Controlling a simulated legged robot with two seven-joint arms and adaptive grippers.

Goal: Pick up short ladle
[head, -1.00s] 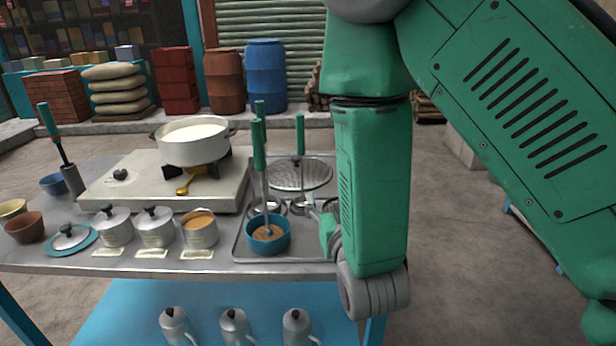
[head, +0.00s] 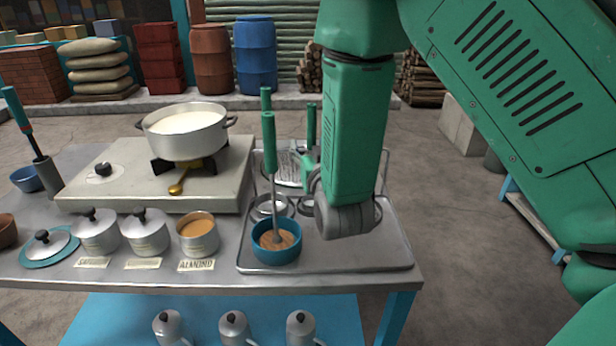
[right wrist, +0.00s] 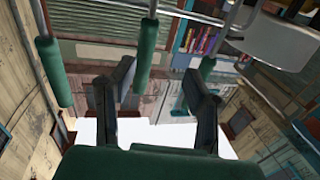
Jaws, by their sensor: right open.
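Several utensils with green handles stand upright on the right side of the cart. One handle (head: 269,145) has a thin metal shaft reaching into a blue bowl (head: 277,255) of brown powder. A second handle (head: 266,101) rises behind it, and a third handle (head: 311,127) stands to the right. I cannot tell which is the short ladle. My right gripper (head: 309,168) is near the third handle, partly hidden behind my wrist. In the right wrist view, the open right gripper (right wrist: 160,88) has a green handle (right wrist: 146,55) showing between its fingers, apparently not clamped. My left gripper is out of view.
A metal tray (head: 350,262) holds the bowl and metal rings. Lidded canisters and an open almond pot (head: 198,238) line the front. The tray's front right is clear.

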